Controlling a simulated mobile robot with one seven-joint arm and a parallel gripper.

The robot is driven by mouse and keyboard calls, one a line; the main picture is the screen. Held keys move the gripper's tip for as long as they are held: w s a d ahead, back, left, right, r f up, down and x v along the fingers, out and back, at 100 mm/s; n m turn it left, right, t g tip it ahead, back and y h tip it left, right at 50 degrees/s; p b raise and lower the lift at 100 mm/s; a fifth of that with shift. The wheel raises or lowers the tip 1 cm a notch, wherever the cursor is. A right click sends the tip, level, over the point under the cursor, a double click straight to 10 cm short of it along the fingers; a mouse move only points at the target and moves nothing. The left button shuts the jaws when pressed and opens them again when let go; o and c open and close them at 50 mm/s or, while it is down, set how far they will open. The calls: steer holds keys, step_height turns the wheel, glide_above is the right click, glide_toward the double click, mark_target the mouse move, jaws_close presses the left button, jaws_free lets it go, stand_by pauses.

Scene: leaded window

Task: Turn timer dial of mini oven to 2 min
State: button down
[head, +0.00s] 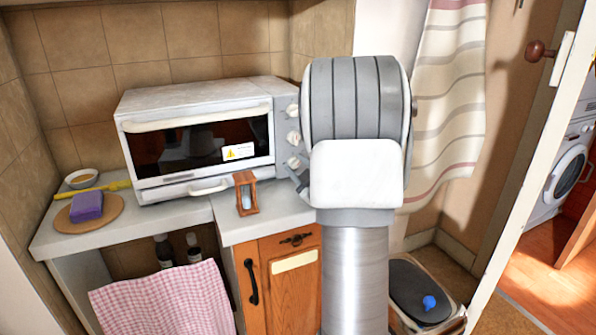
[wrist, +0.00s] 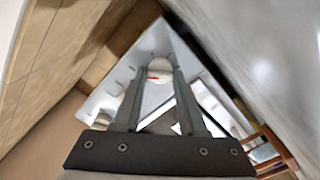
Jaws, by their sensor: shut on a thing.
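The white mini oven (head: 196,106) stands on the counter with its door shut. Its control panel on the right side has a column of pale dials: an upper one (head: 293,110), a middle one (head: 293,137) and a lowest one (head: 294,162). My gripper (head: 292,172) reaches to the lowest dial, partly hidden by my arm. In the wrist view, my gripper (wrist: 161,74) is shut on a round white dial (wrist: 159,65) with a red mark, between the two fingertips. The dial's scale cannot be read, so its setting is unclear.
A wooden-framed sand timer (head: 246,193) stands on the counter in front of the oven. A purple sponge (head: 87,206) lies on a round board at the left, near a small bowl (head: 81,178). A striped curtain (head: 447,90) hangs to the right of my arm.

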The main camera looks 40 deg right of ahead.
steer(key=shift+m, duration=0.5)
steer(key=shift+c, duration=2.4)
jaws_free()
steer(key=b+v, duration=0.8)
steer(key=v, duration=0.9)
steer(key=shift+s+a, duration=0.15)
